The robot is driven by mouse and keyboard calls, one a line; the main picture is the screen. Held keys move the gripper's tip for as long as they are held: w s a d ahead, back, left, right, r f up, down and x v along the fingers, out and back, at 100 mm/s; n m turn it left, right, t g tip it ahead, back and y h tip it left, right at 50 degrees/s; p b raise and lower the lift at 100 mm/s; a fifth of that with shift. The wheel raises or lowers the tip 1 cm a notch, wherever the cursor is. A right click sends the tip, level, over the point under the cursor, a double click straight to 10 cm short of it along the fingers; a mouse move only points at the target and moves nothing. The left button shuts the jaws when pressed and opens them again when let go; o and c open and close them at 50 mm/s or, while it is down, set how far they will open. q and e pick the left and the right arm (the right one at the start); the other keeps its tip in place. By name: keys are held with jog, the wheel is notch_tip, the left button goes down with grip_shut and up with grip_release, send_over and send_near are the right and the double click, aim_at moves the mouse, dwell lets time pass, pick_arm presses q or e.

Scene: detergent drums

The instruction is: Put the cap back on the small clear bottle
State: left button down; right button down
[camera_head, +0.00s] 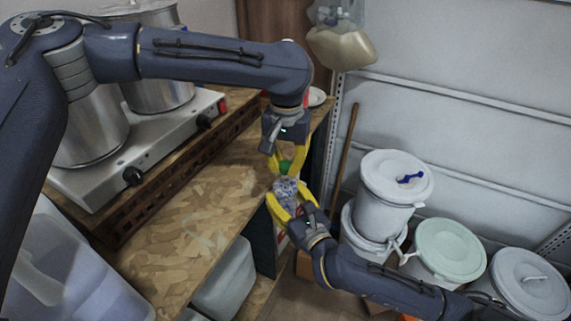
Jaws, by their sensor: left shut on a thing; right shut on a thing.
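A small green cap (285,167) is between the yellow fingers of my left gripper (286,164), which points down from above and is shut on it. Just below, the small clear bottle (286,188) is held between the yellow fingers of my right gripper (283,203), which reaches up from the lower right. The bottle looks bluish and speckled, and the fingers hide part of it. The cap is above the bottle's top, very close to it. I cannot tell whether the two touch.
A chipboard bench top (190,235) lies to the left, clear at its front. A metal hotplate (140,150) with large steel pots (92,130) stands on it. White lidded drums (395,180) and a drum with a pale green lid (450,248) stand at the right.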

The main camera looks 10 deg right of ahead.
pick_arm(q)
jog(key=c, duration=1.4)
grip_release()
jog(key=shift+o, duration=0.2)
jog(key=shift+r, duration=2.25)
